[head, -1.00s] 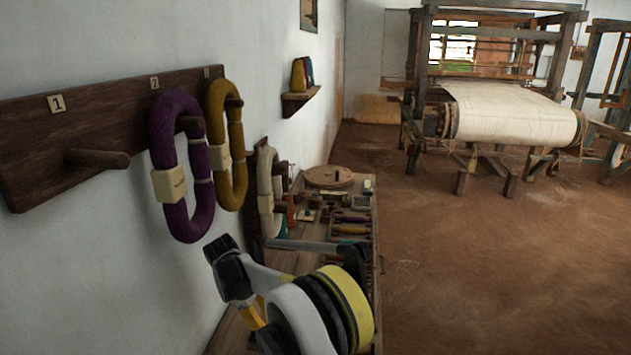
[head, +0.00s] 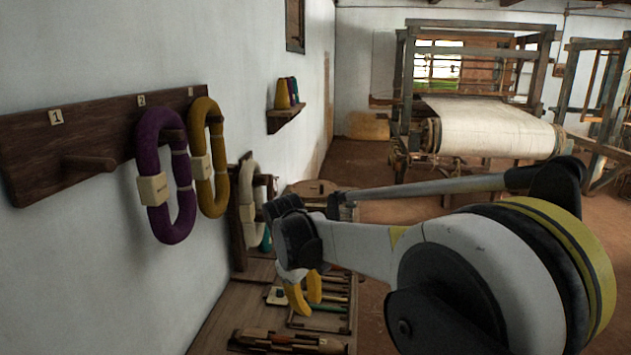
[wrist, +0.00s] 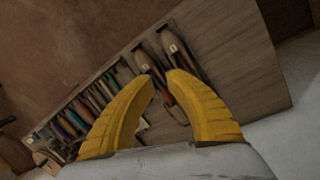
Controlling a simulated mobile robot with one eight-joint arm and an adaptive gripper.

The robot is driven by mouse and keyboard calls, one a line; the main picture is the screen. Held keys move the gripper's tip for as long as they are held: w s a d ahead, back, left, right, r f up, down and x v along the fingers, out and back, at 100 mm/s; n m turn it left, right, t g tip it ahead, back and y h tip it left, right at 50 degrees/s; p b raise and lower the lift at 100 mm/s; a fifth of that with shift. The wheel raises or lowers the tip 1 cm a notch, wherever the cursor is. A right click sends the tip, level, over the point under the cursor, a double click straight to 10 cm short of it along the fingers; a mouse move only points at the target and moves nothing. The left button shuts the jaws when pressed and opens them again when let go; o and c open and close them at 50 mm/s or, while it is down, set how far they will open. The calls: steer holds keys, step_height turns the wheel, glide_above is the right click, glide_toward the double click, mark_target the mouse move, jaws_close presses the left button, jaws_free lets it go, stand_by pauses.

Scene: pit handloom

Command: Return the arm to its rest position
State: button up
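My gripper (head: 309,300) hangs over the workbench (head: 228,300) in the head view, with its yellow fingers pointing down. In the wrist view my gripper (wrist: 161,78) has its two fingertips apart with a gap between them, and nothing is held. The bench with its tools lies below the fingers. My arm is bent, with its elbow large at the lower right of the head view, and it hides part of the bench and floor.
A purple hank (head: 163,178) and a mustard hank (head: 209,150) hang on the wall rack (head: 70,140); its peg (head: 90,166) under label 1 is empty. A pale hank (head: 249,200) hangs beyond. A small shelf (head: 284,118) holds cones. A loom (head: 490,125) stands at the back.

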steer(key=s+d+r+m+t+y, duration=0.25)
steer(key=s+d+r+m, duration=0.5)
steer(key=s+d, duration=0.6)
steer(key=s+d+f+m+t, duration=0.1)
steer(key=s+d+m, duration=0.1)
steer(key=s, duration=0.4)
steer(key=s+d+m+t, duration=0.2)
steer(key=s+d, duration=0.3)
steer(key=shift+s+f, duration=0.4)
steer(key=shift+t, duration=0.25)
